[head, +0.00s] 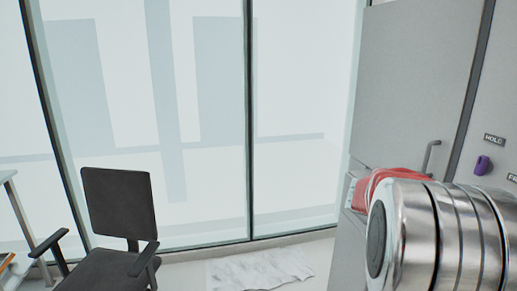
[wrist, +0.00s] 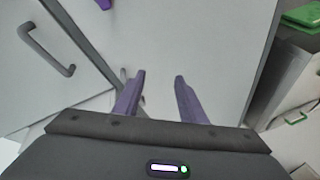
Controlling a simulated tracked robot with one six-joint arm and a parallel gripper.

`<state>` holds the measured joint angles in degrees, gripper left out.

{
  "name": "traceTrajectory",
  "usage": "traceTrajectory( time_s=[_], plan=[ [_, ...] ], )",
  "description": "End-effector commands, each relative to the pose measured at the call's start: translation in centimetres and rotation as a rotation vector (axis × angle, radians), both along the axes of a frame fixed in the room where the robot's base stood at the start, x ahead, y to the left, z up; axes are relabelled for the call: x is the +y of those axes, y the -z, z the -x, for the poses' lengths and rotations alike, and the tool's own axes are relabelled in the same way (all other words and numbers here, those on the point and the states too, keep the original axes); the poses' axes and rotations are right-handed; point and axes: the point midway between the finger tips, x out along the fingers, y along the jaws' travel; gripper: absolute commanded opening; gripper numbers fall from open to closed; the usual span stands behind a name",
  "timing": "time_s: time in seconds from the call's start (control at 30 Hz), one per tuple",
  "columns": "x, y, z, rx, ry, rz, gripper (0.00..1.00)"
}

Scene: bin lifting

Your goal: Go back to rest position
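My gripper (wrist: 159,78) shows in the wrist view with two purple fingers apart and nothing between them. Pale grey cabinet panels lie beyond the fingertips. In the head view, a silver part of my arm fills the lower right, and my gripper's fingers do not show there.
A grey cabinet (head: 412,85) with a bar handle (head: 431,157) stands at the right, with a purple knob (head: 482,165) beside it. A red object (head: 392,178) is partly hidden by my arm. A black chair (head: 118,205) stands left. A green item (wrist: 302,16) lies on a cabinet.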

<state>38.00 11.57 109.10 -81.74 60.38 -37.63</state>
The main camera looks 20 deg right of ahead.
Motion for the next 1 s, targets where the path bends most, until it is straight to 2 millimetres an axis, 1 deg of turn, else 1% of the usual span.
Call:
traceTrajectory(
  time_s=[0.03, 0.1, 0.17, 0.2, 0.27, 0.43, 0.57, 0.6, 0.67, 0.7, 1.0],
  plan=[
    [1.3, 0.9, 0.4, -0.064, 0.027, -0.032, 0.38],
    [3.4, 2.2, 0.8, -0.161, 0.071, -0.080, 0.38],
    [5.2, 3.2, 1.0, -0.243, 0.109, -0.120, 0.38],
    [6.6, 3.8, 1.1, -0.296, 0.134, -0.148, 0.38],
    [8.7, 4.7, 1.2, -0.375, 0.173, -0.189, 0.38],
    [15.1, 6.7, 1.3, -0.587, 0.283, -0.308, 0.38],
    [20.3, 7.8, 1.1, -0.737, 0.367, -0.407, 0.38],
    [22.0, 8.1, 1.1, -0.780, 0.392, -0.438, 0.38],
    [24.4, 8.4, 1.0, -0.837, 0.428, -0.484, 0.38],
    [25.9, 8.6, 1.0, -0.874, 0.453, -0.515, 0.38],
    [37.0, 9.2, 1.3, -1.082, 0.598, -0.749, 0.38]
  ],
)
